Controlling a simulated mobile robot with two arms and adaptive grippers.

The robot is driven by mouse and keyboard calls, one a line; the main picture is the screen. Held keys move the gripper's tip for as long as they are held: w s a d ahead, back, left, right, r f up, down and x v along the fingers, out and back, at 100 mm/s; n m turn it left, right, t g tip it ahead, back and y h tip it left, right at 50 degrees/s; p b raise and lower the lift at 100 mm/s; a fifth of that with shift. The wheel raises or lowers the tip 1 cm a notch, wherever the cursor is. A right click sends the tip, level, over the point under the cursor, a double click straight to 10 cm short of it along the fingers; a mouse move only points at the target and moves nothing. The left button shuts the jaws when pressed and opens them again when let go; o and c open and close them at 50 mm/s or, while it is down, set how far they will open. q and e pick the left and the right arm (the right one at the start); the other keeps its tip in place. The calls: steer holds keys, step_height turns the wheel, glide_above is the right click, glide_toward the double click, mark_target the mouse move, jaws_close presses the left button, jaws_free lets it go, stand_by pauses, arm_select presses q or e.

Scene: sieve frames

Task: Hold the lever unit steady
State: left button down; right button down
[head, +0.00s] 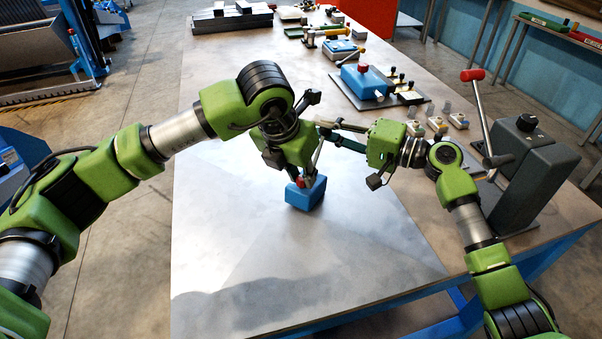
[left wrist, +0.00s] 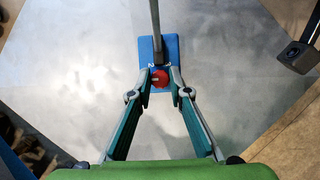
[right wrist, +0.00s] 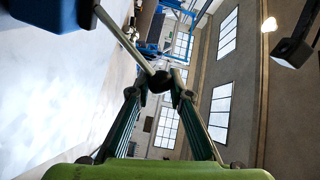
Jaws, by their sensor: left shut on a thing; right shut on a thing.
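The lever unit is a small blue box (head: 305,194) with a red part (head: 300,183) on top and a thin metal lever rising from it. My left gripper (head: 301,178) is above the box. In the left wrist view its fingers (left wrist: 160,84) are shut around the red part (left wrist: 159,78), and the blue box (left wrist: 173,50) shows beyond. My right gripper (head: 322,130) reaches in from the right at the lever's upper end. In the right wrist view its fingers (right wrist: 161,90) are shut on the black lever knob (right wrist: 160,81). I cannot tell whether the box touches the table.
The metal table (head: 230,240) is clear around the unit. A larger blue box on a plate (head: 365,82) and several small parts stand farther back. A grey machine (head: 535,180) with a red-tipped handle (head: 472,75) stands at the right edge, near my right arm.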

arm_select(q)
steer(key=shift+a, duration=0.1)
steer(key=m+h, duration=0.1)
steer(key=m, duration=0.1)
steer(key=m+g, duration=0.1)
steer(key=shift+w+a+m+h, duration=0.1)
steer(key=shift+w+m+h, duration=0.05)
steer(key=shift+m+h, duration=0.25)
steer(key=m+g, duration=0.1)
steer(key=m, duration=0.1)
steer(key=m+g+h, duration=0.1)
steer(key=m, duration=0.1)
steer(key=shift+w+a, duration=0.1)
steer(key=shift+w, duration=0.05)
steer(key=shift+m, duration=0.4)
steer(key=c, duration=1.9)
jaws_free()
steer(key=shift+r, duration=0.1)
steer(key=v, duration=1.1)
steer(key=shift+a+r, duration=0.25)
steer(key=shift+r, duration=0.1)
